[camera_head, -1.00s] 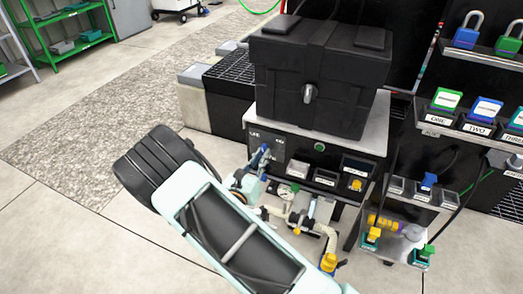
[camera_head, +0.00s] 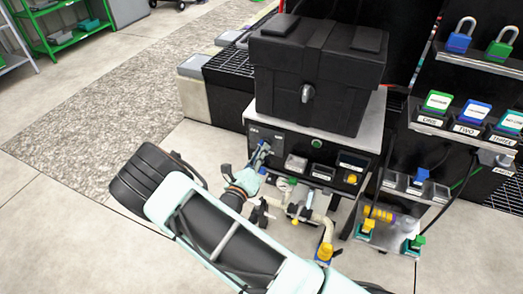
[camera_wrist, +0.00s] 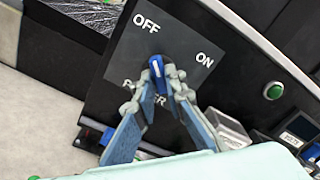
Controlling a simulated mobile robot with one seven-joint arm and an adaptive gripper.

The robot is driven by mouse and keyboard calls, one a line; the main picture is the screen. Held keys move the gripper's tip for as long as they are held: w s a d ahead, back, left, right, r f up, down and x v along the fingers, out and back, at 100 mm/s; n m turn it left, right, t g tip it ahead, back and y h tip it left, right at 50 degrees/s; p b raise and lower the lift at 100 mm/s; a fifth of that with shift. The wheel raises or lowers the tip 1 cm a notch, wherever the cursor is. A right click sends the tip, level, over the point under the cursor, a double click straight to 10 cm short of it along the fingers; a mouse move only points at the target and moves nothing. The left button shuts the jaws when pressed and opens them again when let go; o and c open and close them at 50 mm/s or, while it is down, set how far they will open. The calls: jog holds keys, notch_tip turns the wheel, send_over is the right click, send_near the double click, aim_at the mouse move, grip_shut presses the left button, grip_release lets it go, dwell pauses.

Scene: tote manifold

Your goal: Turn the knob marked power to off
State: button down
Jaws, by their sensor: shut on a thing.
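The power knob (camera_wrist: 157,66) is a small blue handle with a pale line on a dark panel (camera_wrist: 115,60). The panel carries the words OFF, ON and POWER. In the wrist view the knob's far end points roughly toward OFF, away from ON. My gripper (camera_wrist: 158,76) has its two blue-padded fingers closed on the knob from both sides, partly covering it and the word POWER. In the head view my gripper (camera_head: 261,158) reaches the left end of the panel's front; the knob is mostly hidden there.
A black case (camera_head: 315,75) sits on top of the panel unit. A green button (camera_wrist: 273,91) is right of the knob. Pipes and valves with a yellow fitting (camera_head: 325,252) stand below the panel, close to my arm. A shelf of labelled locks (camera_head: 470,125) is at right.

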jog(key=shift+s, duration=0.1)
dwell(0.3)
jog(key=c, duration=2)
grip_release()
jog(key=v, duration=1.2)
